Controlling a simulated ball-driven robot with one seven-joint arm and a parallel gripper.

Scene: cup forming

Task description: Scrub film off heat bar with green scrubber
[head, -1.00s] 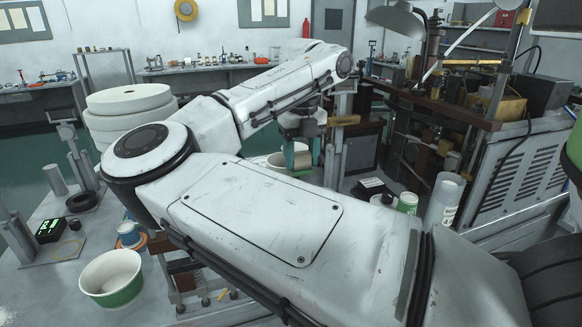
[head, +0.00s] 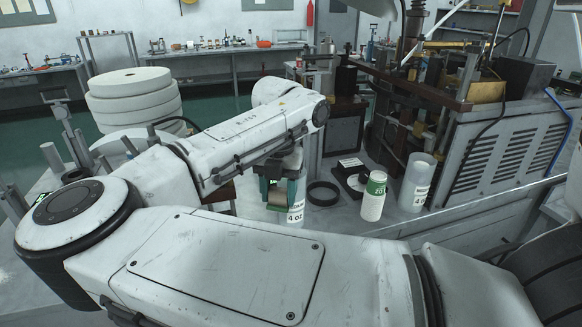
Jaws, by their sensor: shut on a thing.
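My gripper (head: 282,192) hangs from the wrist at the picture's middle, low over the grey bench. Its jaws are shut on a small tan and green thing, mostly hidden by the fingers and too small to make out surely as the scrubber. A white cylinder marked 4 OZ (head: 297,215) shows just behind the gripper; I cannot tell whether they touch. I cannot pick out the heat bar for certain. The brown-topped machine (head: 430,92) stands right of and beyond the gripper, clear of it.
White rolls (head: 133,100) are stacked at left. My forearm hides the near bench.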

